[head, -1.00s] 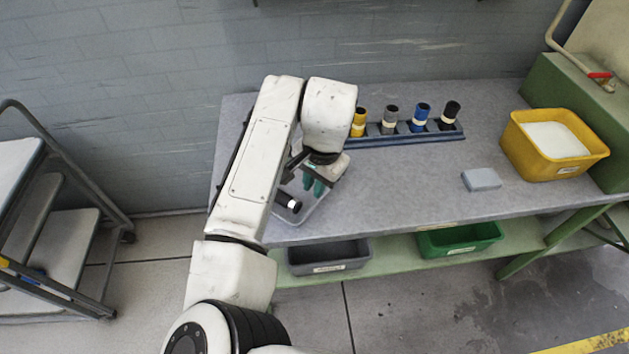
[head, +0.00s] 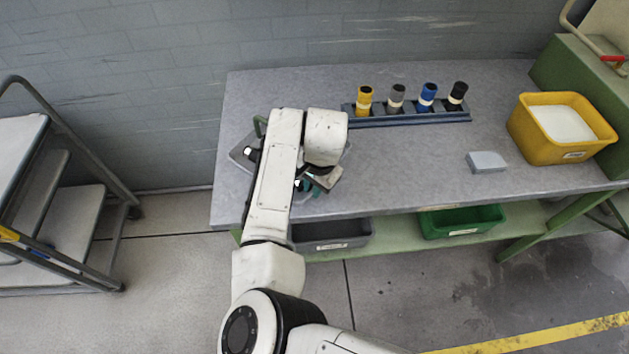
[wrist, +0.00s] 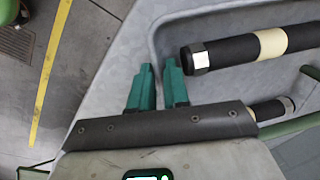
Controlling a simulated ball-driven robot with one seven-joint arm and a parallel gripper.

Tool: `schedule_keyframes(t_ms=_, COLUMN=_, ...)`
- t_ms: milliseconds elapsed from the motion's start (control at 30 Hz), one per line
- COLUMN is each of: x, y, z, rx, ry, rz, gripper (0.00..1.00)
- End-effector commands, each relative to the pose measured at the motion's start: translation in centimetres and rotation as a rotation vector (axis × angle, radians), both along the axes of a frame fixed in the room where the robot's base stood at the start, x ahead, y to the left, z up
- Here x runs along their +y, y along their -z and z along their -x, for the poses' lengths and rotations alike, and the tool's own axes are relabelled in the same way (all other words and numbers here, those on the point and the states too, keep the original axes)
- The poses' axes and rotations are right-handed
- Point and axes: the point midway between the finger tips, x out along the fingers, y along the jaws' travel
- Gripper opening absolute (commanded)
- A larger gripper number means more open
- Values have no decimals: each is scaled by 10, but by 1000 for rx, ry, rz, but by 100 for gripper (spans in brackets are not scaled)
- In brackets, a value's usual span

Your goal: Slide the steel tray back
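The grey steel tray (head: 240,158) lies on the left part of the table, largely hidden behind my arm in the head view. In the wrist view its pale rim and wall (wrist: 153,42) run up to my gripper (wrist: 158,72). The teal fingers stand close together, one on each side of this wall, and look shut on it. My gripper also shows in the head view (head: 308,184), at the tray's near side. In the tray lies a black cylinder with a cream band (wrist: 250,48). A second dark cylinder (wrist: 272,108) is partly covered by my gripper.
A blue rack (head: 425,118) with yellow, grey, blue and black cylinders stands at the back. A grey block (head: 487,162) and a yellow bin (head: 570,140) are to the right. Grey (head: 333,234) and green (head: 460,220) bins sit on the lower shelf. The table's middle is clear.

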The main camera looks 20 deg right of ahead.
Motion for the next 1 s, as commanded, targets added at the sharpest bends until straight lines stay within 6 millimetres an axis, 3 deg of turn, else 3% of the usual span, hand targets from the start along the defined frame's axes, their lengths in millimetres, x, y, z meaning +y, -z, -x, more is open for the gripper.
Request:
schedule_keyframes(t_ms=167, x=0, y=0, z=0, rx=0, ry=0, rz=0, gripper=16)
schedule_keyframes(t_ms=367, x=0, y=0, z=0, rx=0, ry=0, rz=0, gripper=0)
schedule_keyframes(t_ms=1000, x=0, y=-1, z=0, rx=-1, ry=0, rz=0, gripper=0)
